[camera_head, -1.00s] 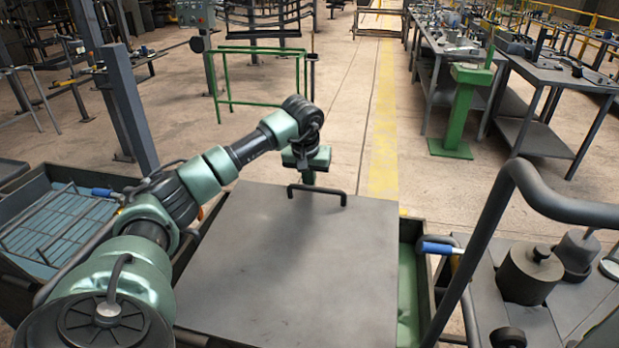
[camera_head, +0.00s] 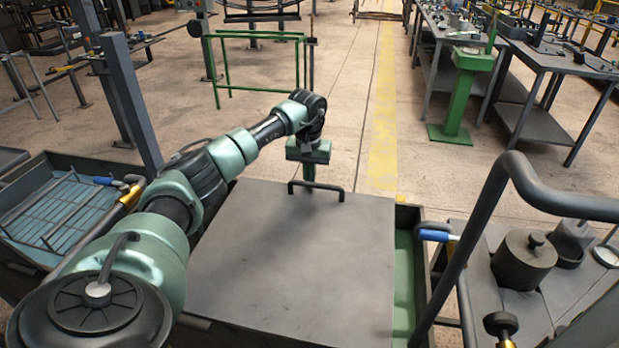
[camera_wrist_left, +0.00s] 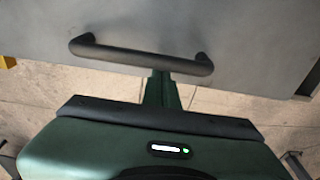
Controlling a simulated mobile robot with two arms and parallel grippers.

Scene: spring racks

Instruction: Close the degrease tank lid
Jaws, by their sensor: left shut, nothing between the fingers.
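The degrease tank lid (camera_head: 290,260) is a flat grey plate spread over most of the green-lined tank (camera_head: 404,290). I cannot tell whether it is fully seated. Its black bar handle (camera_head: 335,191) is near the far edge, and shows in the left wrist view (camera_wrist_left: 110,52). My left gripper (camera_head: 308,180) is beyond that edge, pointing down by the handle. In the left wrist view its shut, empty fingers (camera_wrist_left: 161,80) reach up to the handle bar. I cannot tell whether they touch it. My right gripper is not in view.
A tray with a wire rack (camera_head: 60,215) stands at the left. A dark tubular rail (camera_head: 487,210) rises at the right, before a bench with a lidded pot (camera_head: 524,260). A green frame (camera_head: 258,36) stands farther back.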

